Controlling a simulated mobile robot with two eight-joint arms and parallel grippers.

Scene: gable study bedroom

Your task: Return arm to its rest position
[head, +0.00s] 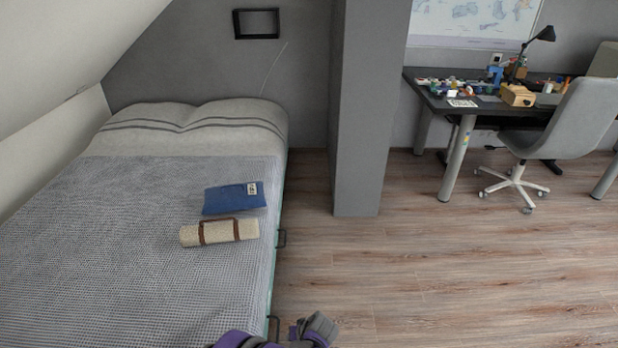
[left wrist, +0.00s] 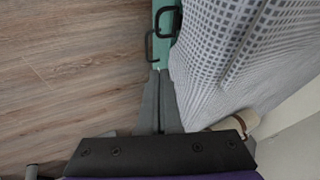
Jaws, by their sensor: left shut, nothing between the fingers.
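My left gripper (left wrist: 159,76) shows in the left wrist view with its two grey fingers together and nothing between them. The fingertips point toward the bed's green side (left wrist: 163,45) and a black handle (left wrist: 150,48), above the floor. I cannot tell whether they touch the bed. In the head view, purple and grey parts of my arm (head: 318,328) show at the bottom edge, beside the bed's near right side. The fingers cannot be made out there. My right gripper is in neither view.
The bed (head: 100,240) fills the left, with a blue folded item (head: 225,198) and a strapped beige roll (head: 228,232) on it. A grey pillar (head: 360,110), desk (head: 450,98) and chair (head: 570,120) stand farther back. Wood floor (head: 450,270) is clear on the right.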

